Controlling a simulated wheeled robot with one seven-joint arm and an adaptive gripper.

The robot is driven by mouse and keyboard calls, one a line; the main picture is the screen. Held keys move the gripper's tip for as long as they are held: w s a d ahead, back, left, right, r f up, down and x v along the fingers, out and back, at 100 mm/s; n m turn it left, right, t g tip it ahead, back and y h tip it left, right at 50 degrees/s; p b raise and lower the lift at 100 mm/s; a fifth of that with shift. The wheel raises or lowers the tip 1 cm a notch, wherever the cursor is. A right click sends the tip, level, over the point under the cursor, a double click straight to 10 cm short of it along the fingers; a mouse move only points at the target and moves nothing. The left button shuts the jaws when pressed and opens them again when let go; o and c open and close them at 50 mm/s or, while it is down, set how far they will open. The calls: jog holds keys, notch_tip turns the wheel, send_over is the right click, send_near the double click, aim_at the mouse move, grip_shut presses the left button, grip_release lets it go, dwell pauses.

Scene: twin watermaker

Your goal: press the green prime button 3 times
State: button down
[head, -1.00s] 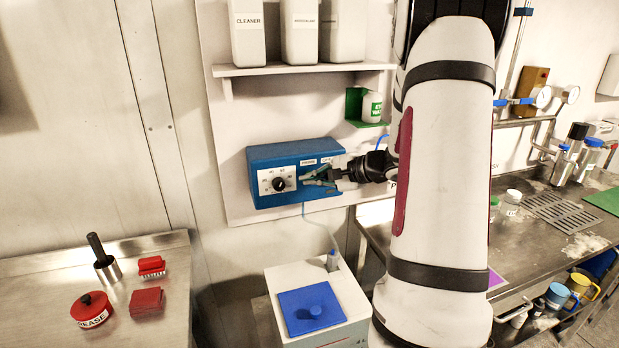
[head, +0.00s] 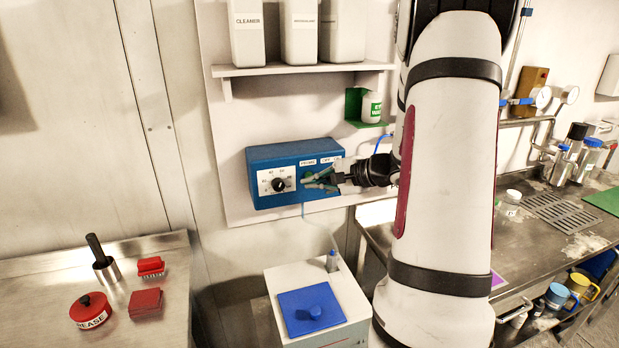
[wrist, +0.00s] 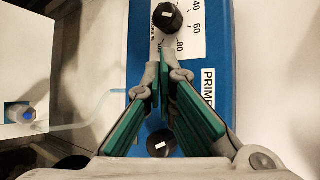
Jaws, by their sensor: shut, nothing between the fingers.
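The blue control box (head: 262,155) is fixed to the wall panel. Its white dial plate (head: 266,189) carries a black knob (head: 279,185), which also shows in the wrist view (wrist: 167,18). A PRIME label (head: 308,163) is on the box's front; it also shows in the wrist view (wrist: 208,84), right of my fingers. My gripper (head: 308,182) is shut and empty in front of the box face below that label. Its fingertips (wrist: 163,75) cover that part of the face. I cannot make out the green prime button apart from the green finger pads, nor tell whether the fingers touch it.
A second black knob (wrist: 161,143) shows beneath my fingers in the wrist view. Below the box stands a white container with a blue lid (head: 304,322). A shelf (head: 300,69) with white bottles is above. A steel table (head: 165,255) is at left, a counter (head: 570,205) at right.

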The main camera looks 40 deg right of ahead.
jog(key=shift+s+a, duration=0.35)
jog(key=shift+s, duration=0.4)
jog(key=shift+s+a, duration=0.4)
jog(key=shift+s, duration=0.35)
jog(key=shift+s+a, duration=0.35)
jog(key=shift+s, duration=0.4)
